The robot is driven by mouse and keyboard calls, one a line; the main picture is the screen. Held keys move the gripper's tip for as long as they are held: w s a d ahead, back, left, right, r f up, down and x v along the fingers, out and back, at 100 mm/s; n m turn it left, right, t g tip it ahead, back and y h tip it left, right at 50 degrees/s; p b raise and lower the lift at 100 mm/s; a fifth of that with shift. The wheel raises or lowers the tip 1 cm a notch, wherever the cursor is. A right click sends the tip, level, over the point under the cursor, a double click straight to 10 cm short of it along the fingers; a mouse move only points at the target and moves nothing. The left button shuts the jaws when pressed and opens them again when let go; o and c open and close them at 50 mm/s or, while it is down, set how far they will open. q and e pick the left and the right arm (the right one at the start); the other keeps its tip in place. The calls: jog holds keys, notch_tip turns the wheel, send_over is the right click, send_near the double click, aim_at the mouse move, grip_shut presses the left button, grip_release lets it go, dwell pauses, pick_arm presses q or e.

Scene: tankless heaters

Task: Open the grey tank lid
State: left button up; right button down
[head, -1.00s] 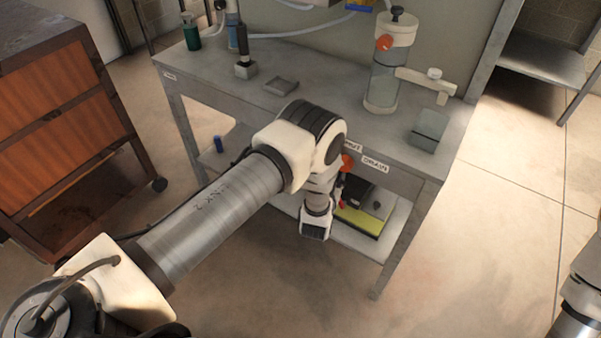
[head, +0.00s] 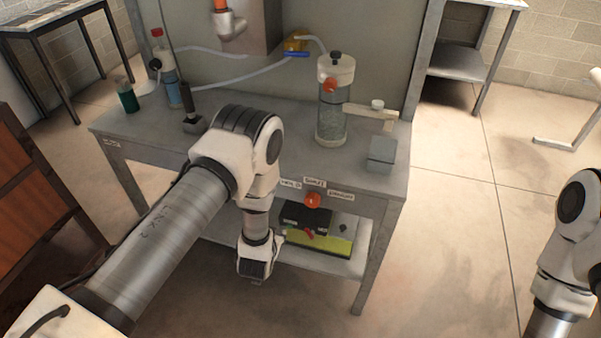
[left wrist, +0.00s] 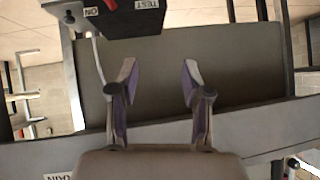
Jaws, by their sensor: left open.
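A small grey box-shaped tank (head: 380,160) stands at the right end of the grey workbench in the head view. Its top looks covered, but the lid's edge is too small to make out. A clear cylinder (head: 331,122) with a cream cap and black knob stands behind it, to its left. My left gripper (head: 256,281) hangs in front of the bench, left of the grey tank and apart from it. In the left wrist view, its two purple-lined fingers (left wrist: 157,85) are open with nothing between them. My right arm shows at the right edge; its gripper is out of frame.
A green bottle (head: 127,97) stands at the far left. Open floor lies right of the bench.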

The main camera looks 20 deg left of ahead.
pick_arm(q)
jog(key=s+d+r+g+h+p, duration=0.1)
jog(key=s+g, duration=0.9)
jog(key=s, duration=2)
jog(key=shift+d+r+h+p, duration=0.2)
jog(key=shift+r+h+p, duration=0.65)
jog(key=shift+p, duration=0.3)
